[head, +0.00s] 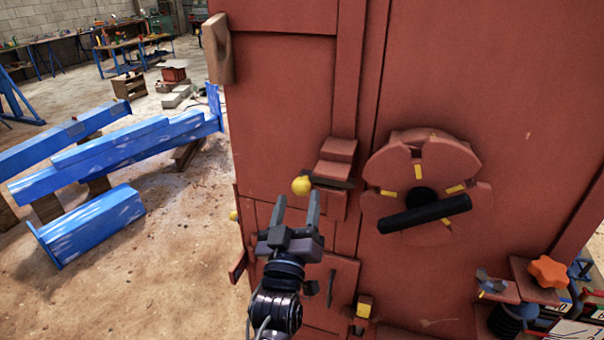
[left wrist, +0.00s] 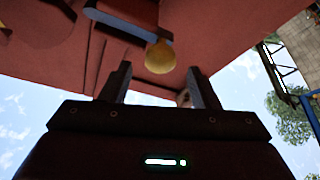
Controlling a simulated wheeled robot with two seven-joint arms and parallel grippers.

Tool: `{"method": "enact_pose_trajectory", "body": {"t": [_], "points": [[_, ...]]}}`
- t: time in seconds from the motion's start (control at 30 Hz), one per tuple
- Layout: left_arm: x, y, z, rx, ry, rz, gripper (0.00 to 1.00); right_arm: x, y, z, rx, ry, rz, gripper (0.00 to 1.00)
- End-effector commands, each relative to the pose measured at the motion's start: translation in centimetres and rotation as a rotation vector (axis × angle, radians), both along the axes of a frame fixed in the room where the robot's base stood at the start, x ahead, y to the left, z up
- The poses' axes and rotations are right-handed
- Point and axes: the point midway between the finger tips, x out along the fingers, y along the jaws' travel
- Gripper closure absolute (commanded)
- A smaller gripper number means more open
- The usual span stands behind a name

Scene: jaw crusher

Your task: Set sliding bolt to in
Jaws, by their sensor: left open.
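The sliding bolt shows in the head view as a yellow ball knob (head: 301,186) on a dark bar that runs into a red housing (head: 335,165) on the red machine's face. The knob sticks out to the left of the housing. My left gripper (head: 297,208) is open just below the knob, its fingers pointing up towards it. In the left wrist view the knob (left wrist: 160,57) appears beyond and between the two fingertips (left wrist: 158,82), with no visible contact. The right gripper is not in view.
A round red dial (head: 421,165) with a black handle (head: 425,214) is right of the bolt. A red block with a yellow mark (head: 363,307) sits lower down. An orange knob (head: 548,271) is at lower right. Blue beams (head: 120,145) lie on the floor at left.

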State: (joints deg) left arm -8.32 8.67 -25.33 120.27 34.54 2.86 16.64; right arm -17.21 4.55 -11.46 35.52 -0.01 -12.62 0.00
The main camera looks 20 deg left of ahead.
Motion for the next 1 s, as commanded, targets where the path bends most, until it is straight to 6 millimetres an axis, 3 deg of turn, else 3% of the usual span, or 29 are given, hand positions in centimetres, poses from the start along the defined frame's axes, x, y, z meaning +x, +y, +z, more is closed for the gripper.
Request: {"method": "enact_pose_trajectory", "body": {"t": [0.13, 0.4, 0.73, 1.0], "points": [[2.4, 0.4, 1.4, 0.002, -0.002, 0.001, 0.45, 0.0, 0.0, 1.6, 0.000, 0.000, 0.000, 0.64], [5.5, 0.8, 2.3, 0.002, 0.002, 0.000, 0.45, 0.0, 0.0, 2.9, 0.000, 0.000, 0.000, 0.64], [6.0, 0.9, 2.2, 0.001, 0.003, -0.001, 0.45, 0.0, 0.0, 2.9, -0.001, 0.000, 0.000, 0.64], [6.0, 0.9, 2.2, 0.001, 0.003, -0.001, 0.77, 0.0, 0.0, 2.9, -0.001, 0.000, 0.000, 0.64]]}}
